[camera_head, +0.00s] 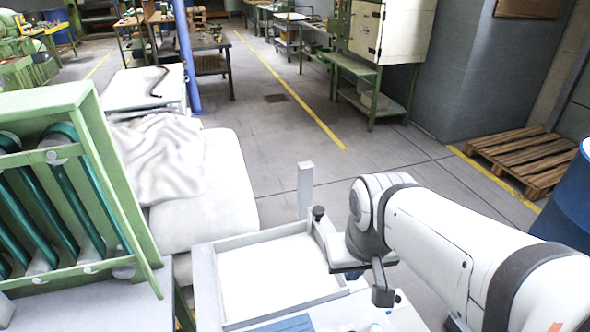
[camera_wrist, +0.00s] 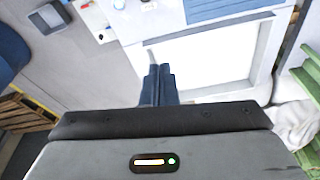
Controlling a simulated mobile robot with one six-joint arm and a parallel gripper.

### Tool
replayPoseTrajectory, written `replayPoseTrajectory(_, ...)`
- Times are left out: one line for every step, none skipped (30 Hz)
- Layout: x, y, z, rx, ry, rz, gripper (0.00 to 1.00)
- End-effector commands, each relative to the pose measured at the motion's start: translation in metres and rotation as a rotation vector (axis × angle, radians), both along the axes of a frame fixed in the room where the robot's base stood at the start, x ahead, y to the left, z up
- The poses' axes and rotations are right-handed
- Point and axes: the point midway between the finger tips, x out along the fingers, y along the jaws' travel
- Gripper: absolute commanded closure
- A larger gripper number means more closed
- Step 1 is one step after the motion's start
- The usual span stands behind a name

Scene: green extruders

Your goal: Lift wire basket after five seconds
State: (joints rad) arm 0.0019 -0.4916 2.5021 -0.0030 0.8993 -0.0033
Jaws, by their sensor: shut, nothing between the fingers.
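No wire basket can be clearly made out in either view. My gripper (camera_wrist: 158,72) shows in the wrist view with its two dark blue fingers together and nothing between them.
A green rack with dark green tubes (camera_head: 70,190) stands close on the left. A blue flat item (camera_head: 290,324) lies at the front of the white surface. A small grey box (camera_wrist: 48,18) shows at the wrist view's upper left. A pallet (camera_head: 520,158) and blue barrel (camera_head: 572,205) are right.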

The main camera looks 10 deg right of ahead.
Motion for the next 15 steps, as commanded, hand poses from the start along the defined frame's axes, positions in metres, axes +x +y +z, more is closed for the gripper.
replayPoseTrajectory(0.000, 0.000, 0.000, 0.000, 0.000, 0.000, 1.00)
replayPoseTrajectory(0.000, 0.000, 0.000, 0.000, 0.000, 0.000, 1.00)
replayPoseTrajectory(0.000, 0.000, 0.000, 0.000, 0.000, 0.000, 1.00)
replayPoseTrajectory(0.000, 0.000, 0.000, 0.000, 0.000, 0.000, 1.00)
replayPoseTrajectory(0.000, 0.000, 0.000, 0.000, 0.000, 0.000, 0.98)
replayPoseTrajectory(0.000, 0.000, 0.000, 0.003, 0.003, -0.002, 0.94)
replayPoseTrajectory(0.000, 0.000, -0.001, 0.007, 0.008, -0.007, 0.92)
replayPoseTrajectory(0.001, 0.001, -0.002, 0.015, 0.016, -0.015, 0.89)
replayPoseTrajectory(0.001, 0.002, -0.003, 0.031, 0.033, -0.030, 0.86)
replayPoseTrajectory(0.002, 0.004, -0.005, 0.047, 0.051, -0.047, 0.84)
replayPoseTrajectory(0.002, 0.005, -0.007, 0.068, 0.073, -0.066, 0.81)
replayPoseTrajectory(0.004, 0.008, -0.010, 0.101, 0.107, -0.101, 0.78)
replayPoseTrajectory(0.005, 0.011, -0.013, 0.132, 0.138, -0.130, 0.75)
replayPoseTrajectory(0.006, 0.014, -0.016, 0.165, 0.171, -0.161, 0.73)
replayPoseTrajectory(0.009, 0.018, -0.020, 0.213, 0.216, -0.208, 0.70)
